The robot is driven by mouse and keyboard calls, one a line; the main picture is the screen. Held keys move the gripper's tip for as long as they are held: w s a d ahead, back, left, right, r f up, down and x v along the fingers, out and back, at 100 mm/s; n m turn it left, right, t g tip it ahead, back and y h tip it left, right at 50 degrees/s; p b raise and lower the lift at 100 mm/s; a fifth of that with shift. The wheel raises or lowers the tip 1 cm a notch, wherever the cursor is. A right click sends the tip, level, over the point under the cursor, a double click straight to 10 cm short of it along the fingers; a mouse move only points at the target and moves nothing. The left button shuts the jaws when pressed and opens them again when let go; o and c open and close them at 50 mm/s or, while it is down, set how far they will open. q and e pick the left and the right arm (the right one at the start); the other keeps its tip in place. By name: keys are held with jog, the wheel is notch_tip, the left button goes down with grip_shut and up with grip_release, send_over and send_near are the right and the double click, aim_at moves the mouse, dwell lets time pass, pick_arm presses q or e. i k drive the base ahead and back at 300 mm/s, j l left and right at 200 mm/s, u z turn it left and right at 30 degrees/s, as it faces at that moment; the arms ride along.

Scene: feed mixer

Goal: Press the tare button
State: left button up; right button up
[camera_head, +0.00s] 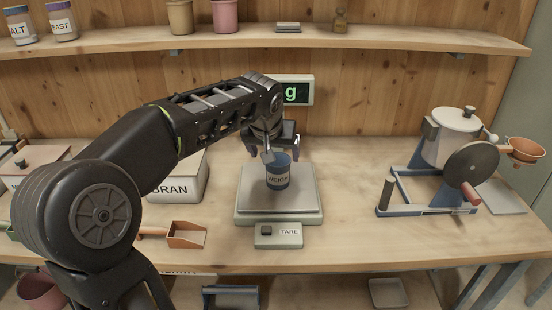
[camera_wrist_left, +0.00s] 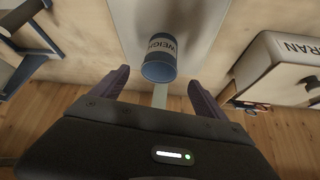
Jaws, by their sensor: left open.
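The tare unit (camera_head: 290,233), a small pale box labelled TARE with a dark square button (camera_head: 266,230), sits at the front of the scale (camera_head: 308,214). A blue cup labelled WEIGH (camera_head: 278,178) stands on the scale plate. It also shows in the left wrist view (camera_wrist_left: 159,60). My left gripper (camera_head: 272,150) is open, above and behind the cup, apart from the tare button. In the left wrist view my left gripper (camera_wrist_left: 158,78) has its fingers spread on either side of the cup's image. A pale strip shows between the fingers. My right gripper is not in view.
A display (camera_head: 297,91) with a green "g" is partly behind my left arm. A BRAN box (camera_head: 178,184) and an orange scoop (camera_head: 187,234) lie left of the scale. A hand-cranked mixer (camera_head: 452,138) stands right. The table (camera_head: 345,200) between scale and mixer is clear.

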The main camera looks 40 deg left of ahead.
aim_at(266, 230)
jog(key=u, duration=1.25)
